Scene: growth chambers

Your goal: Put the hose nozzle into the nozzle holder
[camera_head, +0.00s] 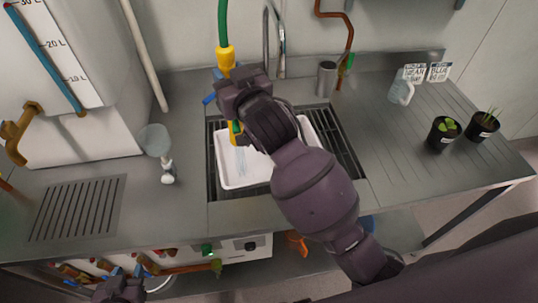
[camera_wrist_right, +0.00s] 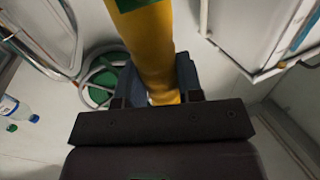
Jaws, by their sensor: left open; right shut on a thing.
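The hose nozzle (camera_head: 226,57) is yellow and joins a green hose above. My right gripper (camera_head: 228,90) is shut on it and holds it upright over the sink. Its yellow lower end shows below the gripper, with a pale stream under it. In the right wrist view the yellow nozzle (camera_wrist_right: 152,45) stands between the blue fingers (camera_wrist_right: 157,88). A grey metal cup (camera_head: 327,78) stands behind the sink at the right, apart from the nozzle; I cannot tell if it is the nozzle holder. My left gripper (camera_head: 120,288) is open at the bottom edge, low in front of the counter.
A white tray (camera_head: 228,182) lies in the sink under the nozzle. A metal tap (camera_head: 281,40) stands behind. Two potted plants (camera_head: 443,133) (camera_head: 483,126) and a pale jug (camera_head: 401,91) stand at the right. The counter between sink and pots is clear.

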